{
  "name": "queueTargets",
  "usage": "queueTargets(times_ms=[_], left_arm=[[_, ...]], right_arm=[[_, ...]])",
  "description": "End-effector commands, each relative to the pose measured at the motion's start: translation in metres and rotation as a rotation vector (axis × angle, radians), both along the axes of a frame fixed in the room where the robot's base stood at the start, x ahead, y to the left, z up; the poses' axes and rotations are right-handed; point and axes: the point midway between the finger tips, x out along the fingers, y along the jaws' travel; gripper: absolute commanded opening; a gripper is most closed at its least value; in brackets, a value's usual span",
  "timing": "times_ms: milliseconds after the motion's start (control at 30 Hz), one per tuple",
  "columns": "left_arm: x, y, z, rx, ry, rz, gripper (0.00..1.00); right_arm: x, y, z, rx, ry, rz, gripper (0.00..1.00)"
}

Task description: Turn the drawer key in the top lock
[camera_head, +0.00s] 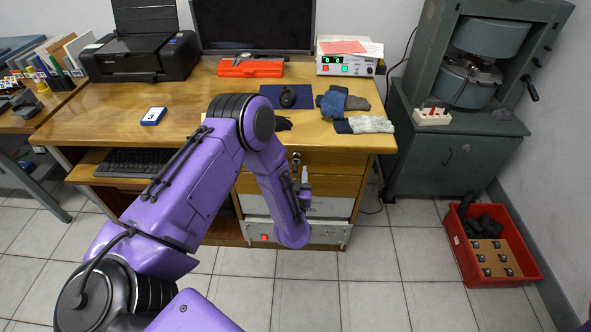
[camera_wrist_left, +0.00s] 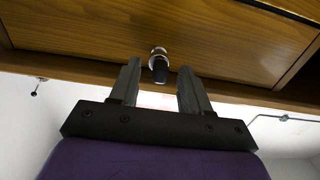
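The top lock with its key (camera_wrist_left: 158,62) shows on the wooden drawer front (camera_wrist_left: 95,35) in the left wrist view. It is a round metal piece with a dark end pointing toward me. My left gripper (camera_wrist_left: 160,82) is open, with one finger on each side of that dark end and visible gaps to it. In the head view the lock (camera_head: 296,157) is on the desk's top drawer, with my left gripper (camera_head: 302,180) just below it, partly hidden by my purple arm. The key's exact turn is too small to tell. My right gripper is not in view.
The wooden desk (camera_head: 180,105) carries a printer (camera_head: 142,55), monitor, red case (camera_head: 250,68), mouse pad and gloves (camera_head: 363,124). A keyboard shelf (camera_head: 135,163) is at left. A green machine stand (camera_head: 450,150) and red crate (camera_head: 520,272) are at right. Tiled floor in front is clear.

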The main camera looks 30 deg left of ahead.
Motion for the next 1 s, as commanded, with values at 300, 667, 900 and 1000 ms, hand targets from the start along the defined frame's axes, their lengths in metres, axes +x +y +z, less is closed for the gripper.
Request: queueTargets(times_ms=[300, 667, 900, 1000], left_arm=[[-0.0003, -0.0003, -0.0001, 0.000, 0.000, 0.000, 0.00], [-0.0007, -0.0001, -0.0012, -0.235, -0.143, 0.002, 0.00], [-0.0008, 0.0002, -0.0005, -0.263, -0.160, 0.002, 0.00], [-0.0008, 0.0006, -0.0017, -0.368, -0.226, 0.003, 0.00]], right_arm=[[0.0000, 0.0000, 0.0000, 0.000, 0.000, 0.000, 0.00], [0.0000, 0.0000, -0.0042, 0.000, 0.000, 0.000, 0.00], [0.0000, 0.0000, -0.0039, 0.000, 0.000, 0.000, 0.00], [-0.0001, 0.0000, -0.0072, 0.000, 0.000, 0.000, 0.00]])
